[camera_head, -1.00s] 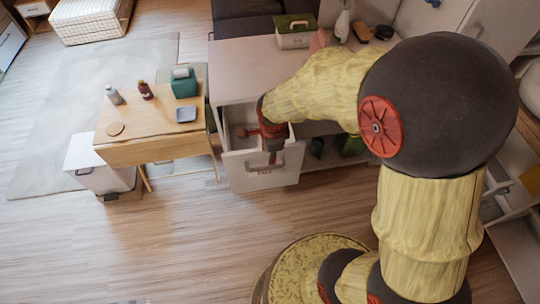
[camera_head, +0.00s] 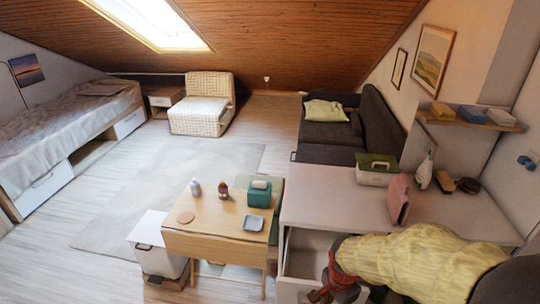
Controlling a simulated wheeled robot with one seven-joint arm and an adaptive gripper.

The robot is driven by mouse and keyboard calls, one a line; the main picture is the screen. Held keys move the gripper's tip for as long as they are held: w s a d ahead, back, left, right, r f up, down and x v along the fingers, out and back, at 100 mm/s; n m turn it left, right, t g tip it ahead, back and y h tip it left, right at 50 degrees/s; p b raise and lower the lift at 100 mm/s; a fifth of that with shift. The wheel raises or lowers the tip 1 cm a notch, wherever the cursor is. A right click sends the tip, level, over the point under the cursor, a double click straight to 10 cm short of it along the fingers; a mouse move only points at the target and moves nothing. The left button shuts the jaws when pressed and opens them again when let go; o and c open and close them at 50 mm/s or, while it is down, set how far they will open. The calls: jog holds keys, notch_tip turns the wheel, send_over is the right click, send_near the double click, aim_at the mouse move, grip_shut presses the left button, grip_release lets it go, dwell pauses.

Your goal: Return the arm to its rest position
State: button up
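My arm (camera_head: 410,258), in a yellow sleeve with dark joints, reaches in from the lower right corner of the head view and lies across the front of the grey-white counter. My gripper (camera_head: 325,292), with red and dark parts, is at the bottom edge by the open drawer (camera_head: 306,262). The picture edge cuts off part of it. I cannot tell whether its fingers are open or shut, or whether it holds anything.
The counter (camera_head: 330,205) carries a green-and-white box (camera_head: 376,170), a pink item (camera_head: 397,199) and small things at the back. A wooden table (camera_head: 215,225) with bottles and a teal box (camera_head: 259,193) stands left, beside a white bin (camera_head: 155,250). The rug (camera_head: 130,215) area is clear.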

jog(key=s+r+n+t, duration=0.2)
jog(key=s+r+n, duration=0.4)
jog(key=r, duration=0.6)
jog(key=s+r+n+t, duration=0.3)
jog(key=s+r+n, duration=0.2)
jog(key=r, duration=0.7)
jog(key=shift+s+d+n, duration=0.4)
jog(key=shift+d+n, duration=0.05)
jog(key=shift+n, duration=0.15)
